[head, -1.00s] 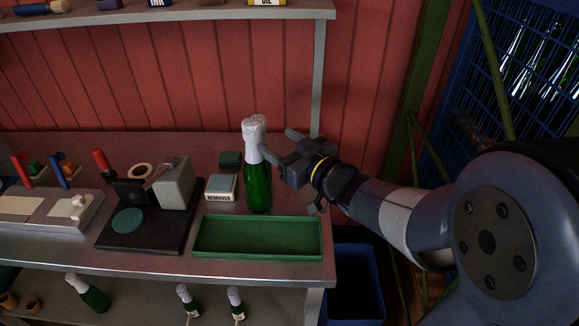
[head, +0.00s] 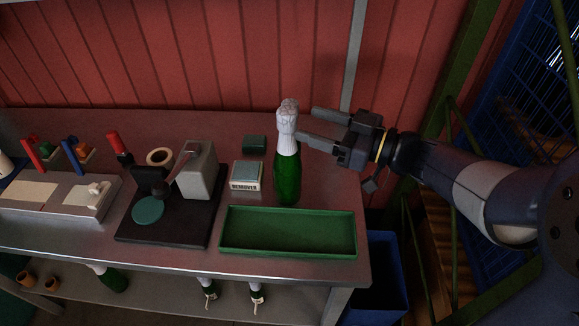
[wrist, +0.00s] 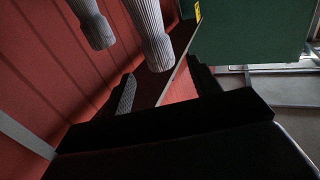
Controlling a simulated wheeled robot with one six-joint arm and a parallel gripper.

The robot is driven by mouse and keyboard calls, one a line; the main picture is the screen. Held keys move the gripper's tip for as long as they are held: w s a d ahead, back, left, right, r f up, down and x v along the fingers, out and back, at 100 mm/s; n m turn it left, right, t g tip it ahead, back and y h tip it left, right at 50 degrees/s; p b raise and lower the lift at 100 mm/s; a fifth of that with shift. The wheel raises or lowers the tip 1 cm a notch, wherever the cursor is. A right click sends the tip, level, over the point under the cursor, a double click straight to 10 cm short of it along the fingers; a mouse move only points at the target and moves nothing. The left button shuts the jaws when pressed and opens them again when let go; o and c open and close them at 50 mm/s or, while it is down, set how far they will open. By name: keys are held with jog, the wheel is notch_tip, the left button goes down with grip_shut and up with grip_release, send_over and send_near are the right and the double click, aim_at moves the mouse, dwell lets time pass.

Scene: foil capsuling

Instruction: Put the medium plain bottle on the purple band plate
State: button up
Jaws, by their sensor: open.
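A green bottle with a white foil top (head: 287,178) and no label that I can see stands upright on the bench, behind the green tray. Whether it is the medium one I cannot tell. My gripper (head: 306,124) is open at foil height, just right of the bottle. Its near fingertip reaches the foil's right edge in the picture; contact cannot be told. In the wrist view, my dark open fingers (wrist: 163,85) show below two pale ribbed shapes (wrist: 150,35) that I cannot identify for sure. I cannot make out a purple band plate.
The green tray (head: 230,246) is empty. A black-based press (head: 128,228), a REMOVER box (head: 246,176) and a small dark green box (head: 254,145) stand left of the bottle. A stand with pale pads (head: 60,212) is farther left. A blue bin (head: 380,285) is below right.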

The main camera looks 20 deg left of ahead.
aim_at(287, 116)
jog(key=shift+w+a+f+p, duration=0.15)
jog(key=shift+a+p, duration=0.15)
jog(key=shift+a, duration=1.35)
jog(key=shift+w+a+r+p, duration=0.1)
jog(key=shift+a+p, duration=0.15)
jog(key=shift+a, duration=1.35)
jog(key=shift+c, duration=0.2)
grip_shut()
